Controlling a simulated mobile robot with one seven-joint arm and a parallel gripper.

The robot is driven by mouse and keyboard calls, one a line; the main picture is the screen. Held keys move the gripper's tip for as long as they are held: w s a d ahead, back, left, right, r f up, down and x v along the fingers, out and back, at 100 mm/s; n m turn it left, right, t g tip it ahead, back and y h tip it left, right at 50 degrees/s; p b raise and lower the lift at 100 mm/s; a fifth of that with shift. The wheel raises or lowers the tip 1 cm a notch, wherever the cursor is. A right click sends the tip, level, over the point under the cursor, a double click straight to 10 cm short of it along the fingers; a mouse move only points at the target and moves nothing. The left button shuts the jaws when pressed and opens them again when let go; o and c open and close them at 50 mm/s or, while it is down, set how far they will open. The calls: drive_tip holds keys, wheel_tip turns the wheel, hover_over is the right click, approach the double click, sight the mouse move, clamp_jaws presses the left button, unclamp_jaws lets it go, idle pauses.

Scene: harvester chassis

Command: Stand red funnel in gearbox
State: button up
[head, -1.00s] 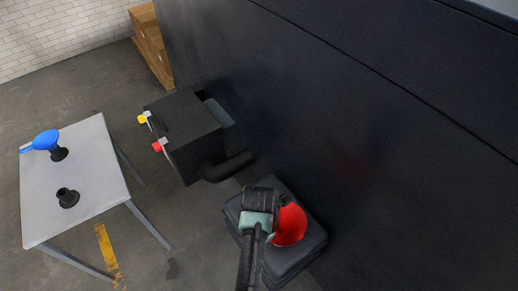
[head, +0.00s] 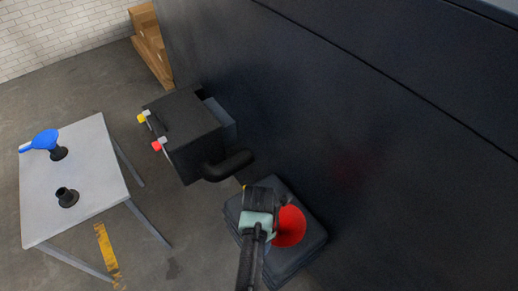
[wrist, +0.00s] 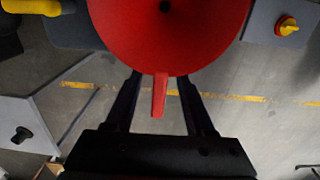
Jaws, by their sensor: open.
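The red funnel (head: 291,227) appears over the dark, round-cornered gearbox block (head: 302,262) beside the machine wall. Its bowl faces up toward the camera, and its spout is hidden. In the wrist view the funnel (wrist: 170,35) fills the top middle, with its tab handle pointing down toward my gripper (wrist: 160,82). The two fingers stand apart on either side of the tab, with gaps showing on both sides. In the head view my gripper (head: 262,205) is just left of the funnel. Whether the spout sits in an opening cannot be seen.
A black box (head: 185,130) with yellow and red caps and a thick black pipe (head: 230,165) stand up-left. A grey table (head: 95,200) at left holds a blue funnel (head: 45,140) and a black holder (head: 67,197). The dark machine wall (head: 390,130) closes off the right.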

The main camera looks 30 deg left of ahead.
wheel_tip(320, 180, up, 13)
idle(0.3)
drive_tip(key=shift+f, duration=0.1)
idle(0.4)
